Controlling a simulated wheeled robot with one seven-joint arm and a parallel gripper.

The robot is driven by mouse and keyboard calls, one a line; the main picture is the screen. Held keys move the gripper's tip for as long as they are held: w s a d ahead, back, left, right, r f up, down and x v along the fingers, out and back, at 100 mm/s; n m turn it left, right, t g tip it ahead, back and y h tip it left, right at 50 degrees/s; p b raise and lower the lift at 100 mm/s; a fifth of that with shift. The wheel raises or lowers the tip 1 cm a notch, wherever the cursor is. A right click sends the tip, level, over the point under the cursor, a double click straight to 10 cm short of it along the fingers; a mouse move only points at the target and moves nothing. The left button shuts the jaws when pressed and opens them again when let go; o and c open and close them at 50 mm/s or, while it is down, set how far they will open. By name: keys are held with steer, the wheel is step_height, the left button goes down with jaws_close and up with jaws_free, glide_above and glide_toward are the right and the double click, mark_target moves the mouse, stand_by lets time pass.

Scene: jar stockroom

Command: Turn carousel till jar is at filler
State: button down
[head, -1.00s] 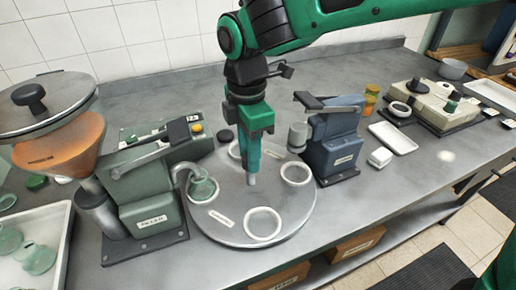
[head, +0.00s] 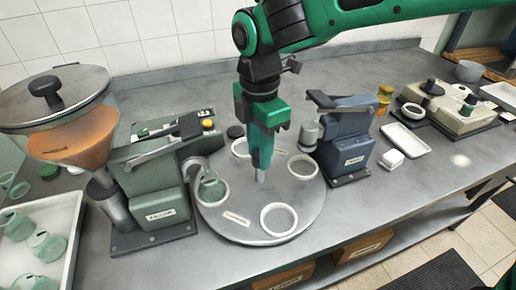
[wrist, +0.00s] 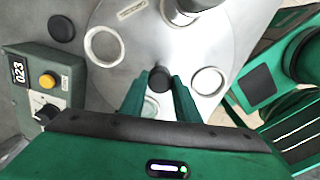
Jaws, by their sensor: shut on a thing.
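The carousel (head: 225,229) is a round grey plate with white ring seats. A pale green glass jar (head: 212,189) stands in its left seat. The green-grey filler (head: 160,196) is to the left, and its spout is close beside the jar's upper left; I cannot tell whether it is directly over the jar. My gripper (head: 261,178) points down at the carousel's middle, shut on the dark centre knob (wrist: 160,79), which shows between the fingers in the wrist view. The other visible seats, such as the front ring (head: 279,220), look empty.
A blue-grey machine (head: 345,145) stands close to the carousel's right rear. A tray (head: 62,255) with several jars is at left. A white tray (head: 405,139), a small white box (head: 392,159) and amber jars (head: 384,97) lie right.

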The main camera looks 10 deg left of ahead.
steer(key=shift+w+r, duration=0.1)
steer(key=c, duration=1.3)
jaws_free()
steer(key=shift+d, duration=0.1)
steer(key=shift+c, duration=0.2)
step_height(320, 180, up, 11)
